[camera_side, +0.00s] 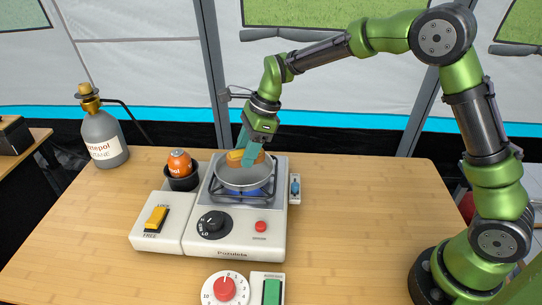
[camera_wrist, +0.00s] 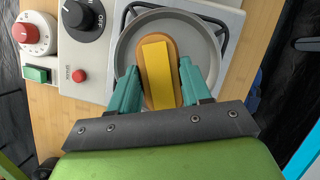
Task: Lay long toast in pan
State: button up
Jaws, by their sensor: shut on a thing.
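The long toast (camera_wrist: 143,34) is an orange-brown oval slice with a long yellow slab (camera_wrist: 157,72) on top. My gripper (camera_wrist: 159,68) has one teal finger on each side of the toast and is shut on it. In the side view my gripper (camera_side: 247,148) points down over the round grey pan (camera_side: 243,182), with the toast (camera_side: 262,157) between its fingers. The pan (camera_wrist: 208,42) surrounds the toast in the wrist view. The toast is at about the height of the pan's rim; I cannot tell whether it touches the pan's floor.
The pan stands on a burner with a blue flame (camera_side: 250,191) on a white stove (camera_side: 228,235). A timer (camera_side: 224,289) is in front. The right tabletop (camera_side: 365,200) is clear.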

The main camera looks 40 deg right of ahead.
jog(key=shift+w, duration=0.25)
jog(key=shift+w+a+f, duration=0.1)
jog(key=shift+w+f, duration=0.05)
jog(key=shift+f, duration=1.6)
jog(key=o, duration=1)
jog(key=shift+f, duration=0.15)
jog(key=shift+o, duration=0.2)
